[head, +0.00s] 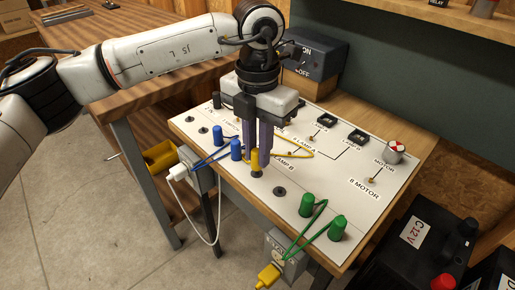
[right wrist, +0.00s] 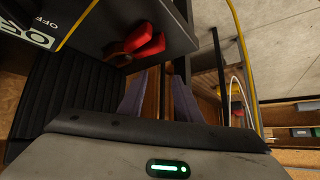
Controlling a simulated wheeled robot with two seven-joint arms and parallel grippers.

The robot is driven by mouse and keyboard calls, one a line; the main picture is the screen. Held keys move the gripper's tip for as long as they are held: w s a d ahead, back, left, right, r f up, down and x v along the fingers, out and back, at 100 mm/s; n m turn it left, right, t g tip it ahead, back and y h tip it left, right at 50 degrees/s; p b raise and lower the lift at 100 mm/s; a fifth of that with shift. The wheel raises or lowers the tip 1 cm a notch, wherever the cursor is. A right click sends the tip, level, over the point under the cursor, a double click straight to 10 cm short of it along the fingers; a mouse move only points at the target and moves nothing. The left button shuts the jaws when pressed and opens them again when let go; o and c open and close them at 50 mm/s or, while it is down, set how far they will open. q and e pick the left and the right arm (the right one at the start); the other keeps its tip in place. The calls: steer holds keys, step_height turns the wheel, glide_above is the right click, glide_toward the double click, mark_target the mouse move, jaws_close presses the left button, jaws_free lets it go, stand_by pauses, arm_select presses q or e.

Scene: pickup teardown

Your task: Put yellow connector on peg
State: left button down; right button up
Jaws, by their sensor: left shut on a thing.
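My left gripper (head: 258,153) points down over the white panel (head: 330,190) and is shut on a yellow connector (head: 255,158), which is partly hidden between the fingers. The connector is upright, just above or on a black peg (head: 257,174); I cannot tell whether they touch. A yellow wire (head: 305,156) runs from it to the right across the panel. Another black peg (head: 280,191) stands bare to the right. In the right wrist view my right gripper (right wrist: 159,92) has its fingers apart with nothing between them.
Blue connectors (head: 218,135) stand left of the yellow one, and green connectors (head: 306,205) with a green wire stand at the panel's front right. A red-white motor knob (head: 394,151) is at the right. A black battery (head: 425,240) stands beyond the right edge. Red pieces (right wrist: 140,45) lie near my right fingers.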

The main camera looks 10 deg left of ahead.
arm_select(q)
steer(key=shift+f+b, duration=0.7)
steer(key=shift+f, duration=0.2)
arm_select(e)
steer(key=shift+f, duration=0.6)
arm_select(q)
steer(key=c, duration=1.6)
jaws_free()
steer(key=shift+o, duration=0.2)
steer(key=shift+r, duration=0.25)
arm_select(e)
steer(key=shift+a+r, duration=0.1)
arm_select(q)
step_height(320, 180, up, 9)
arm_select(e)
steer(key=shift+w+a+r, duration=0.1)
steer(key=shift+w+r, duration=0.05)
steer(key=shift+r, duration=0.2)
arm_select(q)
steer(key=shift+r, duration=0.4)
arm_select(e)
steer(key=shift+f, duration=0.1)
